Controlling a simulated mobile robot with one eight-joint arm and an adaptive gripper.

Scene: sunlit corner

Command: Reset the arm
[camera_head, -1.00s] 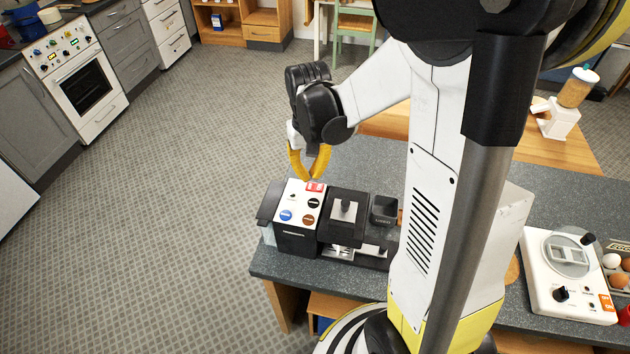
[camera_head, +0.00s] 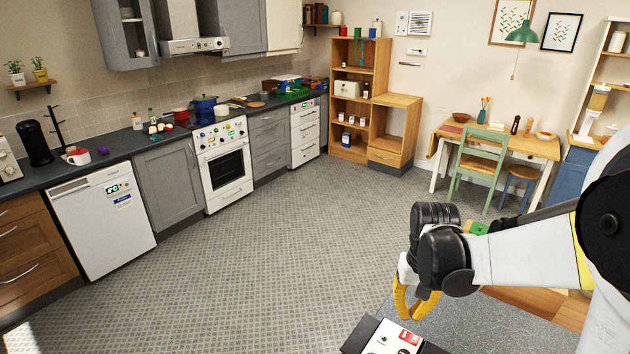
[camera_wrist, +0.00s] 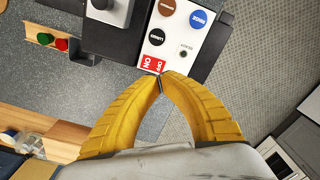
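My gripper (camera_head: 414,306) has two yellow fingers and points down at the end of my white arm in the head view. In the wrist view the tips of my gripper (camera_wrist: 160,78) meet, with nothing seen between them. The tips are at the red ON/OFF switch (camera_wrist: 152,64) of a coffee machine (camera_wrist: 180,45); I cannot tell whether they touch it. Round brown, blue and black buttons sit beyond the switch on the white panel. In the head view only the top of the coffee machine (camera_head: 393,339) shows at the bottom edge.
The coffee machine stands on a grey speckled counter (camera_head: 490,325). A small holder with a red and a green item (camera_wrist: 55,42) lies beside it. Open tiled floor (camera_head: 270,260) stretches to the oven (camera_head: 223,170) and white appliance (camera_head: 103,220). A green chair (camera_head: 480,165) stands by a table.

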